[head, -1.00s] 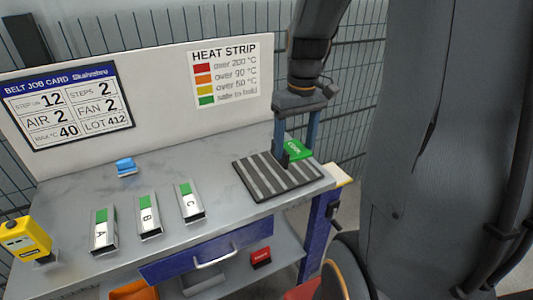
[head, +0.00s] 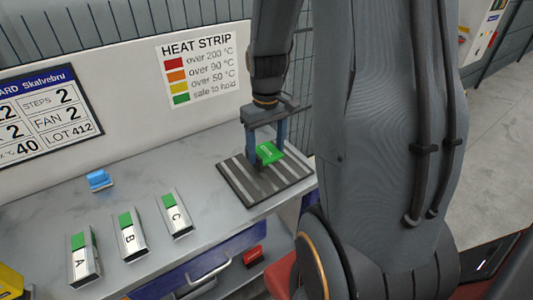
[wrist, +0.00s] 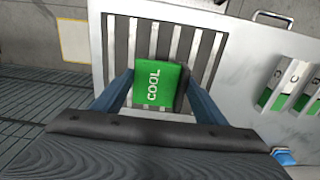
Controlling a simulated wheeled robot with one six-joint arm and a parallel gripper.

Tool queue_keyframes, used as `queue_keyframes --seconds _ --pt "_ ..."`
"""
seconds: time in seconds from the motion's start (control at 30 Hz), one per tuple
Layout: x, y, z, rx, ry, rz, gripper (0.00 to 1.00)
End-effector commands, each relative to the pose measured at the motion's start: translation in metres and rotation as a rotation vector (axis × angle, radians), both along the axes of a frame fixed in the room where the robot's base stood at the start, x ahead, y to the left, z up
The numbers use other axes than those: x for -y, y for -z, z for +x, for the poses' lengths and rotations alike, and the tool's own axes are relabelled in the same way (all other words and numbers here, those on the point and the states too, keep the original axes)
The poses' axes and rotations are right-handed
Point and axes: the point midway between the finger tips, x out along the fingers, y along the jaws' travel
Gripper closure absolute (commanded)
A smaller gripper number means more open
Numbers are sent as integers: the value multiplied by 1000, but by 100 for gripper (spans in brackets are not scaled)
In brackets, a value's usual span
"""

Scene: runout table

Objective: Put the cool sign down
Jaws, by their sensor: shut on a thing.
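The green cool sign (head: 268,152) is between the fingers of my gripper (head: 265,158), over the striped rack (head: 236,190) at the table's right end. In the wrist view, the sign (wrist: 158,84) shows its white "COOL" lettering, with a finger of my gripper (wrist: 160,92) on each side. My gripper is shut on the sign. Stripes of the rack (wrist: 204,62) show around it. I cannot tell whether the sign's underside touches the rack.
Three metal pieces with green strips, A (head: 83,262), B (head: 128,238) and C (head: 175,214), stand on the table left of the rack. A small blue object (head: 99,180) lies behind them. The heat strip board (head: 200,70) stands along the back. Bare table lies between C and the rack.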

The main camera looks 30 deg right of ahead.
Motion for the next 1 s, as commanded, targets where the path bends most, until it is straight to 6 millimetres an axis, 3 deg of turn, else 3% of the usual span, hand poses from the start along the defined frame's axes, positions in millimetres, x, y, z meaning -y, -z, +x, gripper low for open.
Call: queue_keyframes --seconds 0.2,0.63,0.67,0.73,1.0 --pt "-1 24 -1 -2 -2 1 58" --pt "-1 30 0 -1 -3 0 58" --pt "-1 29 0 -1 -3 0 29" --pt "-1 29 0 0 -3 0 17" --pt "-1 29 0 0 -2 0 15"
